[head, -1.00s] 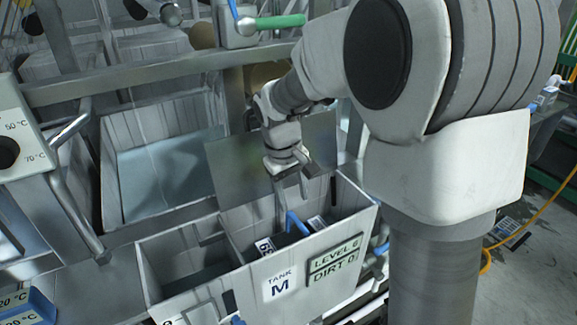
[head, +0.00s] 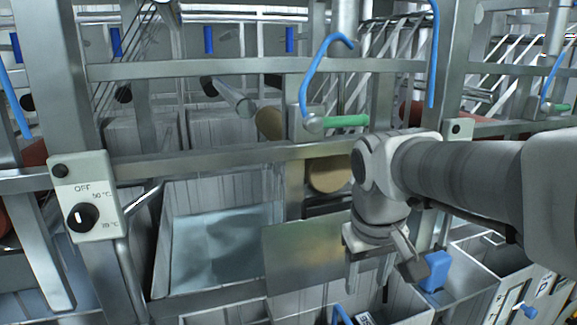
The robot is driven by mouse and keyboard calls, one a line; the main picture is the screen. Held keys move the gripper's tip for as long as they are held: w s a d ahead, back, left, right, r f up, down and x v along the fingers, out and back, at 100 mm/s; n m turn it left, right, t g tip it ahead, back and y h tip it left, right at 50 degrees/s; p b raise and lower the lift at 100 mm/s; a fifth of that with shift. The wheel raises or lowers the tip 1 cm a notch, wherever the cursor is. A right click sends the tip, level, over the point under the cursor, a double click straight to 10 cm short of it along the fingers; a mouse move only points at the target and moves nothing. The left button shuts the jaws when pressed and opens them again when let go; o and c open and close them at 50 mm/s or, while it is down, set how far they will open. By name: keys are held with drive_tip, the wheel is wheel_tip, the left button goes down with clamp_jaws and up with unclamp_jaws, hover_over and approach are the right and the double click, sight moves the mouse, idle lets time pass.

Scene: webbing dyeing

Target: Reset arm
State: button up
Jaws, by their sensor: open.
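My gripper (head: 374,282) hangs below my bent wrist, right of centre in the head view. Its fingers point down and stand apart, with nothing seen between them. It is over the tank with compartments (head: 300,304) at the bottom of the picture. My arm reaches in from the right edge. A blue curved handle (head: 342,314) shows inside that tank, cut off by the picture's lower edge.
A metal plate (head: 315,250) stands behind the gripper. A water-filled tank (head: 222,250) is to its left. A green-handled valve (head: 345,121) and metal rails are close above my wrist. A temperature dial box (head: 86,197) is at left. A blue block (head: 435,270) is right of the gripper.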

drive_tip(key=s+d+f+m+t+y, duration=0.1)
drive_tip(key=s+m+t, duration=0.1)
drive_tip(key=s, duration=0.8)
drive_tip(key=shift+s+t, duration=0.4)
drive_tip(key=shift+f, duration=0.1)
